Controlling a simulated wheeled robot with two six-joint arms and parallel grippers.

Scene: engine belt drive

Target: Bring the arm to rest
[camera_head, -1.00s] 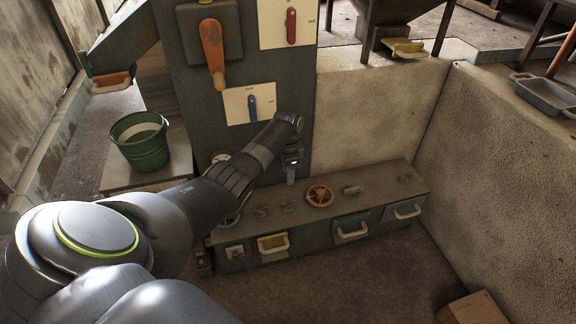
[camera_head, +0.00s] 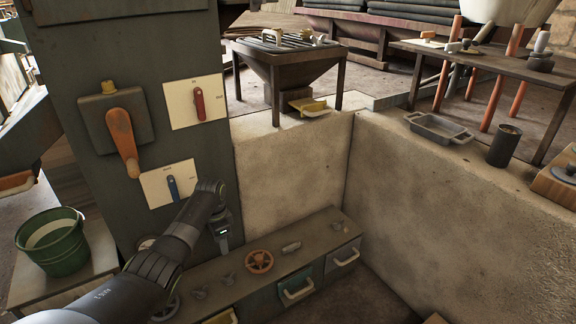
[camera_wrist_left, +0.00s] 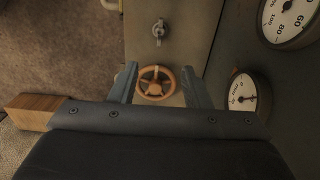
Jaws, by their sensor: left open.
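My left arm comes in from the lower left in the head view. Its gripper (camera_head: 223,238) points down above the low bench (camera_head: 215,262), left of the orange handwheel (camera_head: 259,261). In the left wrist view the two fingers (camera_wrist_left: 159,72) are apart, with the same orange handwheel (camera_wrist_left: 155,82) seen between and beyond them. Nothing shows in the jaws. My right gripper is in neither view.
Beside the arm stands a dark panel with an orange lever (camera_head: 122,140), a red switch (camera_head: 199,103) and a blue switch (camera_head: 172,188). A green bucket (camera_head: 54,243) stands left. A concrete wall (camera_head: 440,215) bounds the right. Gauges (camera_wrist_left: 243,92) show in the wrist view.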

